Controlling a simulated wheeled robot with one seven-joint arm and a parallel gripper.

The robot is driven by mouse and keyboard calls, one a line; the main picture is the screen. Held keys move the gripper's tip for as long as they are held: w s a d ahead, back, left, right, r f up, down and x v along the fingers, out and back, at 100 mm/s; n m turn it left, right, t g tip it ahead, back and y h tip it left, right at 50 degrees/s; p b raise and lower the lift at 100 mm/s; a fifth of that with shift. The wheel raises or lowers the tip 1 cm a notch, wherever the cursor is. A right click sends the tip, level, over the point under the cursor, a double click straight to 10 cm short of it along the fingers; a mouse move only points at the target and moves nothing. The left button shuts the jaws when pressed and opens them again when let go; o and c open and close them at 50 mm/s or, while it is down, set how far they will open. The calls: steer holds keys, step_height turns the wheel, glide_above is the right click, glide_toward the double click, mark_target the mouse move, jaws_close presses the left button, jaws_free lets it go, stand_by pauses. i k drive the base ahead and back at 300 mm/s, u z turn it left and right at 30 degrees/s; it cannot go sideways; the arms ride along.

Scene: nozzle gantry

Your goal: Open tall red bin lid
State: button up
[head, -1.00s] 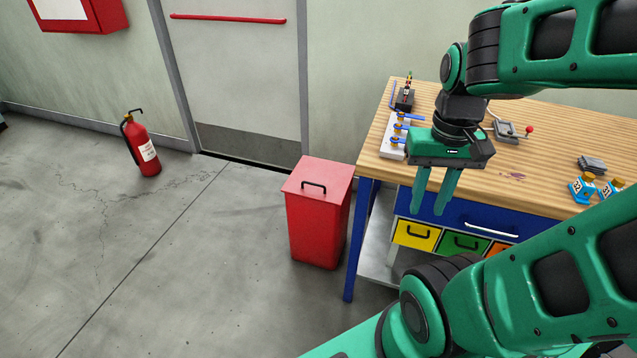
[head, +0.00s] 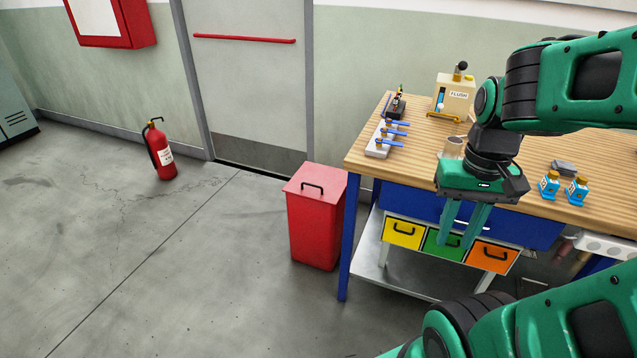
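The tall red bin (head: 314,231) stands upright on the floor at the left end of the workbench. Its flat red lid (head: 316,178) is closed, with a black handle (head: 313,187) on top. My gripper (head: 464,247) points down in front of the workbench's drawers, to the right of the bin and well apart from it. Its two green fingers show a narrow gap between them, and nothing is seen held there.
A fire extinguisher (head: 161,152) stands by the wall. The floor (head: 180,270) left of the bin is clear.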

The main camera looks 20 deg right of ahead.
mark_target(325, 184)
steer(key=z, duration=0.25)
steer(key=i, duration=1.25)
steer(key=u, duration=0.5)
